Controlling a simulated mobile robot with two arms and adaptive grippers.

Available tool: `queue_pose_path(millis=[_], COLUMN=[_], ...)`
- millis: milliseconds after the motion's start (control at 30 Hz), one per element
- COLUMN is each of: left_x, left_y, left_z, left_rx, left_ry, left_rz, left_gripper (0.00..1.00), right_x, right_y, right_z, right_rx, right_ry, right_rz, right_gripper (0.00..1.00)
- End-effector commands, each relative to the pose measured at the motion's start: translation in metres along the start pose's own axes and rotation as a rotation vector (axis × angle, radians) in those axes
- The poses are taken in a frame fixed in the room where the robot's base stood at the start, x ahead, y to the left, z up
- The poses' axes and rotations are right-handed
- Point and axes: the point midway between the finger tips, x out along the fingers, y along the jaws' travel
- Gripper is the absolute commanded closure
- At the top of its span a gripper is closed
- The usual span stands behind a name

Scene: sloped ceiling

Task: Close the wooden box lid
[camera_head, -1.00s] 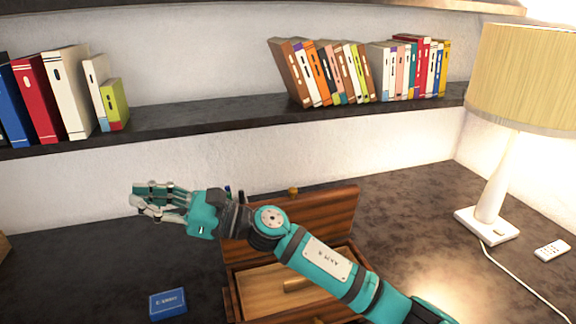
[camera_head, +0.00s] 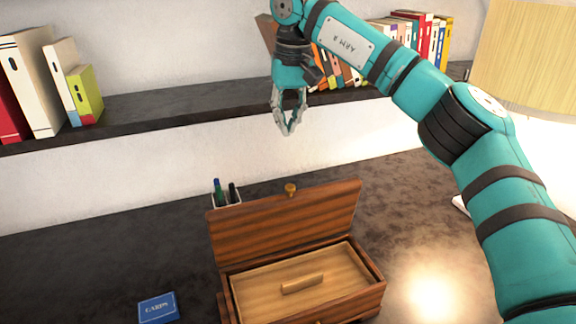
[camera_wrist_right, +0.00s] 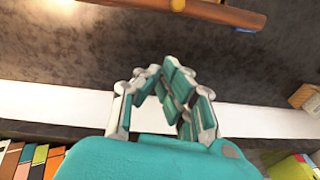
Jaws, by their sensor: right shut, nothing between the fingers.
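The wooden box (camera_head: 360,297) stands on the dark desk, with an inner wooden panel and a small handle (camera_head: 302,283) showing inside. Its lid (camera_head: 285,225) is open, raised at the back edge and leaning back, with a brass knob (camera_head: 290,188) at its top edge. My right gripper (camera_head: 288,131) points down in front of the shelf, above the lid and apart from it, its fingers closed together and empty. In the right wrist view its fingers (camera_wrist_right: 160,72) meet, and the lid's edge (camera_wrist_right: 222,13) shows at the top. My left gripper is not in view.
A pen holder (camera_head: 226,202) stands just behind the lid at its left. A blue card box (camera_head: 158,308) lies left of the wooden box. A lamp (camera_head: 525,60) stands at the right, partly behind my right arm.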

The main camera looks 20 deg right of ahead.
Motion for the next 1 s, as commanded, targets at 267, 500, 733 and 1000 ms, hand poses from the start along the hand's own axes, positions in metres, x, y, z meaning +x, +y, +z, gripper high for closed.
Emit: queue_pose_path(millis=[267,500,733,1000], left_x=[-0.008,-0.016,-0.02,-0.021], left_y=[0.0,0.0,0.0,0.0], left_z=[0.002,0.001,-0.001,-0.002], left_rx=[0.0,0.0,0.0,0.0], left_ry=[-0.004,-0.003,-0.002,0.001], left_rz=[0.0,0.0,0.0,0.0], left_gripper=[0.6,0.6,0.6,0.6], right_x=[0.061,0.083,0.087,0.089], right_y=[0.0,0.0,-0.001,-0.001], right_z=[0.001,0.018,0.036,0.04], right_rx=[0.0,-0.002,0.0,0.002], right_ry=[-0.005,0.0,0.0,0.0], right_rz=[0.0,-0.003,-0.003,-0.004], right_gripper=[1.0,1.0,1.0,1.0])
